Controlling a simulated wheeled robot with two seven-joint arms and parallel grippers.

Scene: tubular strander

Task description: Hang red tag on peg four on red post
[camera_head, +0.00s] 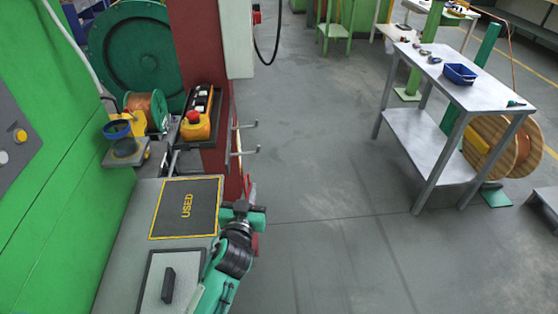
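The dark red post (214,160) rises left of centre, beside the green machine. Two metal pegs stick out to the right from its side: an upper peg (246,125) and a lower peg (245,153). My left gripper (250,192) is low beside the post, below the lower peg, at the end of my green and black arm. It is small and partly hidden by its own wrist, so whether its fingers are open or shut is unclear. I cannot make out a red tag for certain. My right gripper is not in view.
A grey bench with a black mat marked USED (168,208) lies left of my arm. A metal table (482,92) with a blue bin (460,75) stands at right. The floor between is clear.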

